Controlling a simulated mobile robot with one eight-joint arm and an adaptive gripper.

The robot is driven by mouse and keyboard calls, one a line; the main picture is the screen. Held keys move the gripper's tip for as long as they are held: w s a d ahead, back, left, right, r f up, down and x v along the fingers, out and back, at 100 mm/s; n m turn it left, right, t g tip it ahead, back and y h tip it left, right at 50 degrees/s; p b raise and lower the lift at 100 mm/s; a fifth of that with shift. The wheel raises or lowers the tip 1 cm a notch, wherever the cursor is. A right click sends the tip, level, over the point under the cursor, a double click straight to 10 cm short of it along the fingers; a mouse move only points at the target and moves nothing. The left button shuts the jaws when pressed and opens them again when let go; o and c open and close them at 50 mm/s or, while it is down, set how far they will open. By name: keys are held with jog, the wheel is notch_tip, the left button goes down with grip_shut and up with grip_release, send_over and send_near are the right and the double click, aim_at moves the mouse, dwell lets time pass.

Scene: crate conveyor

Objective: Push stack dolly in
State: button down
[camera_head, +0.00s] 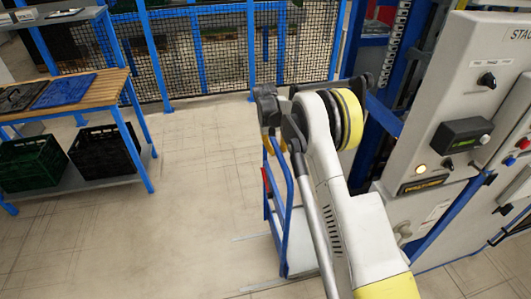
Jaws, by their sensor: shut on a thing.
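The stack dolly (283,222) stands on the floor in the lower middle, its blue upright handle frame rising toward my arm. A red part shows on the frame's left side. Its base is largely hidden behind my arm. My gripper (268,147) is at the top of the handle frame, below my dark wrist, and is shut on the handle. The fingers are small and partly hidden. The blue frame of the stacker machine (372,195) is just right of the dolly and partly covered by my arm.
A grey control cabinet (440,95) with knobs and a lit button stands at the right. A blue-legged bench (105,88) with dark crates below is at the left. A blue mesh fence (222,45) closes the back. The floor (180,200) between bench and dolly is clear.

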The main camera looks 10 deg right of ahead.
jog(key=d+b, duration=0.1)
jog(key=d, duration=1.9)
jog(key=shift+s, duration=0.1)
jog(key=c, duration=1.3)
grip_release()
jog(key=shift+d, duration=0.1)
jog(key=shift+o, duration=0.3)
jog(key=shift+d, duration=0.1)
notch_tip(320, 180, up, 12)
jog(key=a, duration=0.2)
jog(key=shift+a+f, duration=0.15)
jog(key=shift+a, duration=0.1)
